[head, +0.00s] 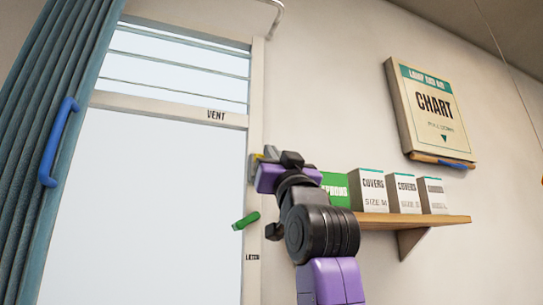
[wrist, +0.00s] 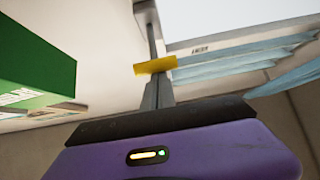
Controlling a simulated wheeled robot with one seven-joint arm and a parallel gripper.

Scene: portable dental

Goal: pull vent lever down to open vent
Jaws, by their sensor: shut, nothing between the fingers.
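A yellow bar (wrist: 155,65) crosses a grey rod (wrist: 151,28) in the wrist view and looks like the vent lever's grip. A small yellow bit of it shows beside my gripper in the head view (head: 256,162). My gripper (wrist: 158,93) is shut and empty, with its fingertips close below the yellow bar; I cannot tell whether they touch. In the head view my gripper (head: 264,166) is at the window frame's right edge and hides most of the lever. The vent (head: 180,65) is the slatted top part of the window, above the word VENT.
A green handle (head: 246,220) sticks out lower on the window frame. A wooden shelf (head: 420,220) right of my arm holds a green box (head: 335,187) and several white boxes (head: 370,190). A chart (head: 432,108) hangs above. A blue-green curtain (head: 50,130) with a blue handle (head: 57,145) is at left.

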